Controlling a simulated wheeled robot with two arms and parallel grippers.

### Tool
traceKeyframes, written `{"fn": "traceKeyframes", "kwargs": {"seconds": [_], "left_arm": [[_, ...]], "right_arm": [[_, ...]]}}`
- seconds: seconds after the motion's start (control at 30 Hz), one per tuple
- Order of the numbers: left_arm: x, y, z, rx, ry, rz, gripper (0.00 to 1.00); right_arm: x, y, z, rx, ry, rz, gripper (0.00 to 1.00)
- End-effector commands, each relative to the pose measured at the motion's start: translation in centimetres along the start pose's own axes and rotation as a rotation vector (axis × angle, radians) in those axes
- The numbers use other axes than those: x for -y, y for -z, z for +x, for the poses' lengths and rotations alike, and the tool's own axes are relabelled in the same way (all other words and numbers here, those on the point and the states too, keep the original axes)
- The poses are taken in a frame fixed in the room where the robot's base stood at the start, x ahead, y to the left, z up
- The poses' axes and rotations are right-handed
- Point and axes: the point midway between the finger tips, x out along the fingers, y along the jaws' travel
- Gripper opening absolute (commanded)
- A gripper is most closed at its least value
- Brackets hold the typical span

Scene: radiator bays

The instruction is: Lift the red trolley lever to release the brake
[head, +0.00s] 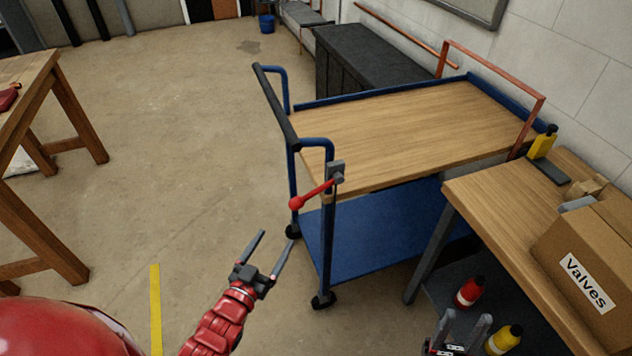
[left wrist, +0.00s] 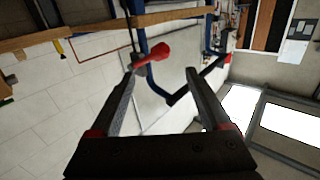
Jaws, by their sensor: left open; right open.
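The red trolley lever (head: 314,195) sticks out from a grey bracket (head: 336,172) at the near corner of the blue trolley (head: 326,255). It slopes down to the left and ends in a round red knob. My left gripper (head: 275,250) is open and empty, below and left of the knob, apart from it. In the left wrist view the lever (left wrist: 153,54) shows beyond the open fingers (left wrist: 160,85), nearer the left finger. My right gripper (head: 465,325) is at the bottom edge, open and empty, in front of the workbench.
A workbench (head: 470,190) on the right carries a "Valves" box (head: 590,265) and a yellow bottle (head: 543,142). Red (head: 469,292) and yellow (head: 503,340) bottles stand below it. A wooden table (head: 25,80) stands at left.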

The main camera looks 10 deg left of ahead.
Motion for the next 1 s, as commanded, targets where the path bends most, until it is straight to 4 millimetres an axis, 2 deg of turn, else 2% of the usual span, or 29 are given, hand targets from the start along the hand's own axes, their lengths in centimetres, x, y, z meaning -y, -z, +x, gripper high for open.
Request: {"fn": "traceKeyframes", "kwargs": {"seconds": [0.17,0.5,0.7,0.83,1.0], "left_arm": [[-0.2,0.0,2.3,-0.002,-0.004,-0.002,0.81],[-0.1,0.4,10.4,-0.005,-0.003,0.000,0.81],[-0.2,0.3,14.5,-0.004,-0.003,-0.001,0.81],[-0.2,0.3,16.1,-0.006,-0.003,0.000,0.81],[-0.1,0.1,17.1,-0.002,-0.001,0.000,0.81]], "right_arm": [[0.0,-0.1,-0.3,0.000,0.000,0.000,0.50],[0.0,0.0,0.1,0.000,0.000,0.000,0.50],[0.0,0.1,0.5,0.000,0.000,0.000,0.50],[0.0,0.1,0.6,0.000,0.000,0.000,0.50],[0.0,0.1,0.6,0.000,0.000,0.000,0.50]]}}
